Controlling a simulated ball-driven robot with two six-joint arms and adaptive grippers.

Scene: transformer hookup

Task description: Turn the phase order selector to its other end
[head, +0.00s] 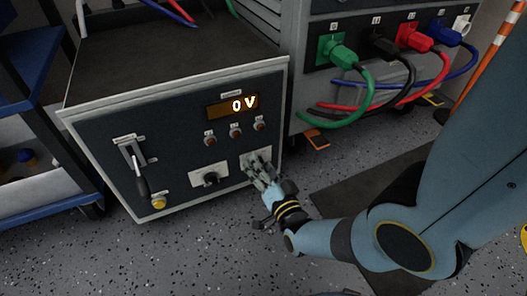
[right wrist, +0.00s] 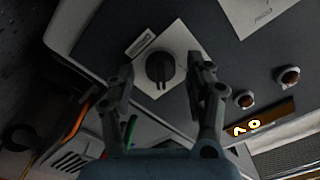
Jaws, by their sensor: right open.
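In the right wrist view a round black knob (right wrist: 160,67) with a raised grip bar sits on a tilted white plate (right wrist: 177,38); I take it as the phase order selector. Its bar runs roughly up and down in that view. The knob lies between the spread fingers of my right gripper (right wrist: 163,72), with a gap visible on both sides. In the head view this gripper (head: 261,172) is at the right-hand white plate (head: 246,160) of the dark front panel and hides most of the knob. My left gripper is out of view.
Coloured cables (head: 368,95) hang from the cabinet at right. A blue shelf cart (head: 50,170) stands left.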

